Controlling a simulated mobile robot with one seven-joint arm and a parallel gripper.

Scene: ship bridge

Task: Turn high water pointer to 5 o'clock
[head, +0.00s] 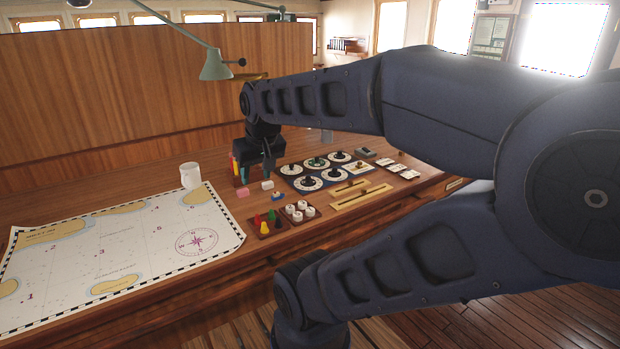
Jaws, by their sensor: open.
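A dark blue panel (322,181) lies on the wooden desk, carrying several round white dials with dark pointers. The dials stand in two rows, including a back left dial (289,170) and a front left dial (309,183). Their labels are too small to read, so I cannot tell which one is the high water pointer or what hour any pointer shows. My gripper (257,173) hangs pointing down, just left of the panel, open, with nothing visible between its fingers. It appears apart from the dials. My wrist and fingers partly hide the desk behind them.
A chart (120,250) covers the left desk, with a white mug (190,176) at its back edge. Coloured pieces (265,226) and white pieces (299,210) sit in small trays in front of the panel. Brass rulers (360,198) lie to the right. A green lamp (216,66) hangs above.

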